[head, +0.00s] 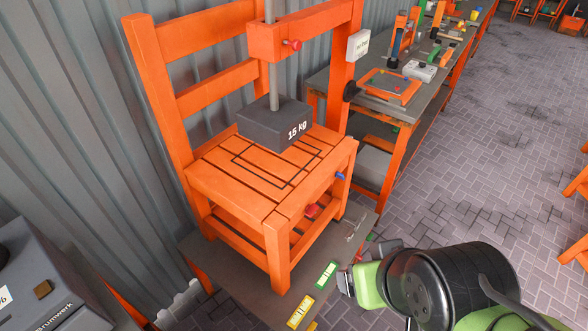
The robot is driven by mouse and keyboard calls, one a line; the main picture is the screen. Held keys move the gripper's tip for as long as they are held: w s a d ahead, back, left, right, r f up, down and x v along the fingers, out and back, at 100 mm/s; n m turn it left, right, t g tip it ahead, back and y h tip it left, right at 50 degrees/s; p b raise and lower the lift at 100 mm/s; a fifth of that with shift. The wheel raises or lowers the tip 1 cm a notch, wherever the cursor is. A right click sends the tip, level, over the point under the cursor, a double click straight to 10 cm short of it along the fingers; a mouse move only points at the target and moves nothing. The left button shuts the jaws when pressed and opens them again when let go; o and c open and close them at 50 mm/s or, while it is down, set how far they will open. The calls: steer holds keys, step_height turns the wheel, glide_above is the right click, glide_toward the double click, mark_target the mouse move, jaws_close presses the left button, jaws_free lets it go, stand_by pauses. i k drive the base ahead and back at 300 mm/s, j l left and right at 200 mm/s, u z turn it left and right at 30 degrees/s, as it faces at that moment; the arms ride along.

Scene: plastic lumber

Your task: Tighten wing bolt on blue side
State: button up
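A small blue wing bolt (340,176) sticks out from the right side of the orange chair (215,188), just below the seat. A red one (311,210) shows lower, under the seat's front rail. Whether either bolt is tight cannot be told. My gripper (362,266) is low in the head view, at the bench's right edge, below the blue bolt and apart from it. Its fingers are partly hidden and small, so I cannot tell if they are open or shut.
A dark 15 kg weight (272,126) on a rod rests over the seat. The chair stands on a grey bench (232,272) with green (327,275) and yellow (300,312) labels. A second bench (440,78) with tools stands behind right. Paved floor is free at right.

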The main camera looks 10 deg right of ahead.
mark_target(341, 175)
steer(key=i+l+u, duration=0.15)
steer(key=l+u, duration=0.15)
steer(key=u, duration=0.15)
steer(key=l+u, duration=0.4)
steer(key=i, duration=0.05)
